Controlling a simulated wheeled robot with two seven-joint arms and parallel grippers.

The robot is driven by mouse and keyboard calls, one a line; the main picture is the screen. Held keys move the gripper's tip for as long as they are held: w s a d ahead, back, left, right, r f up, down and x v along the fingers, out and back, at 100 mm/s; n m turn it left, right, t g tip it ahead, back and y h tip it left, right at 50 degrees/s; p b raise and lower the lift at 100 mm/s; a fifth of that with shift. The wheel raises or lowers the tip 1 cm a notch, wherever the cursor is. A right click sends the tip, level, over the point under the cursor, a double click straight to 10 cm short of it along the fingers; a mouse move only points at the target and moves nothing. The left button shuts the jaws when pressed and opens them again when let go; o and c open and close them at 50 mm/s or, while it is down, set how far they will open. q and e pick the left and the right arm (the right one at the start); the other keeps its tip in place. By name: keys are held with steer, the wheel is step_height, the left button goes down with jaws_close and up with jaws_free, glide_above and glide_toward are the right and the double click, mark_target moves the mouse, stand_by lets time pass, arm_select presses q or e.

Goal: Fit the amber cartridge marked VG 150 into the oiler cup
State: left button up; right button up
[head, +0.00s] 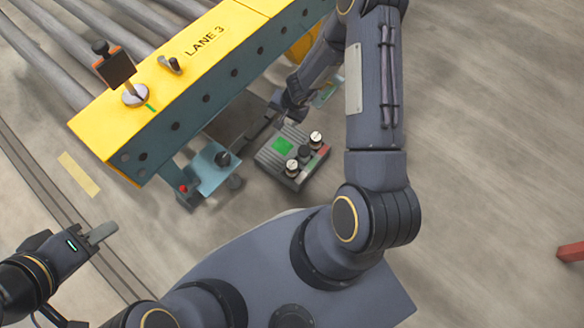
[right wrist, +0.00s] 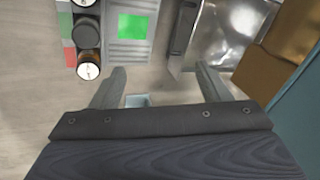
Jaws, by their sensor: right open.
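A grey tray (head: 268,157) with a green patch holds a few short cylinders with pale or dark tops. In the right wrist view one cylinder with a white face and brownish side (right wrist: 88,66) may be the amber cartridge; its marking is unreadable. A dark round fitting (head: 222,158) on a teal bracket may be the oiler cup; I cannot be sure. My right gripper (right wrist: 159,70) is open and empty, its fingers apart, beside the tray. My left gripper (head: 98,236) is away at the lower left, clear of everything; its finger gap is not clear.
A yellow conveyor side (head: 205,45) marked LANE 3 crosses the upper left, with rollers behind it. The teal bracket (head: 203,180) with a red knob projects near its end. A brown box (right wrist: 290,35) shows in the right wrist view. Floor to the right is mostly open.

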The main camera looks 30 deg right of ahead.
mark_target(292, 164)
steer(key=s+f+g, duration=0.1)
steer(key=s+f, duration=0.2)
steer(key=f, duration=0.1)
steer(key=s+f+g+h, duration=0.1)
steer(key=s+f, duration=0.1)
steer(key=f, duration=0.2)
steer(key=s+f+m+g, duration=0.1)
steer(key=s+f, duration=0.2)
steer(key=f, duration=0.2)
steer(key=shift+s+a+g, duration=0.15)
steer(key=shift+s+g, duration=0.15)
steer(key=shift+s+f+b, duration=0.2)
steer(key=shift+f+b, duration=0.1)
steer(key=shift+f, duration=0.8)
steer(key=f+b, duration=0.1)
steer(key=f, duration=0.1)
steer(key=f+b, duration=0.1)
steer(key=f, duration=0.1)
steer(key=a+f+b, duration=0.1)
steer(key=f, duration=0.1)
steer(key=shift+w+b, duration=0.1)
steer(key=shift+b, duration=0.25)
steer(key=shift+r, duration=0.15)
steer(key=c, duration=1.2)
